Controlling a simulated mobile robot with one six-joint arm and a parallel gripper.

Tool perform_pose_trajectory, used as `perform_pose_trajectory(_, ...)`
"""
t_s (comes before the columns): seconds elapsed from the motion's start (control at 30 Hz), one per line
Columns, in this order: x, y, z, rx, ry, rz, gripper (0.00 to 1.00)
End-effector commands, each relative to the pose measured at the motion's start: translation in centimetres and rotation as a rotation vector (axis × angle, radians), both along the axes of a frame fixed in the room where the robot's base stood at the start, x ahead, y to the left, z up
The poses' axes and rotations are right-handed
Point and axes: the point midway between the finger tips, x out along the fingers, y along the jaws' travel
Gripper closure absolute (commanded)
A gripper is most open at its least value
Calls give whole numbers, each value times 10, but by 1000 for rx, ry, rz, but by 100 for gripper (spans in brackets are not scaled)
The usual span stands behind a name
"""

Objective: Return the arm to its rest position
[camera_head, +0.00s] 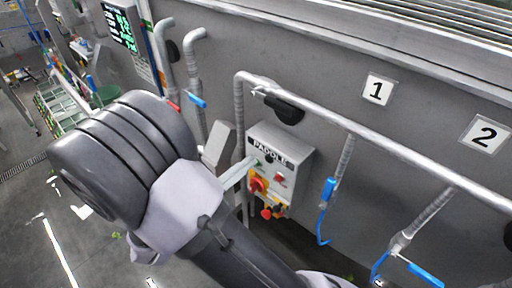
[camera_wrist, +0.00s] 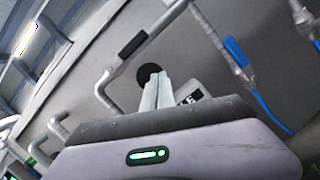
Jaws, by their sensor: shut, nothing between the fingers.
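My arm reaches across the head view from the bottom, its large grey joint at the left. My gripper (camera_head: 240,172) is shut and empty, with its pale fingers pointing at the left side of a grey control box (camera_head: 297,160) labelled PADDLE. The box has a red knob on a yellow base and other small buttons. I cannot tell whether the fingertips touch the box. Most of the box is hidden there.
A grey tank wall with number plates 1 (camera_head: 377,91) and 2 (camera_head: 485,134) stands behind. A metal pipe (camera_head: 345,122) runs along it, with blue-handled valves (camera_head: 328,190) below. A green display (camera_head: 122,27) and green crates (camera_head: 62,103) are at the left. Open floor lies lower left.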

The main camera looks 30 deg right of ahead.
Motion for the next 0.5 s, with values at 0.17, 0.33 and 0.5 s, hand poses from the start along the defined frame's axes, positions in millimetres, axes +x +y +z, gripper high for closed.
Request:
perform_pose_trajectory(0.17, -3, 1, -4, 10, -2, -11, 100)
perform_pose_trajectory(0.33, -54, -44, -80, 280, -70, -258, 100)
perform_pose_trajectory(0.5, -140, -53, -222, 854, -313, -602, 100)
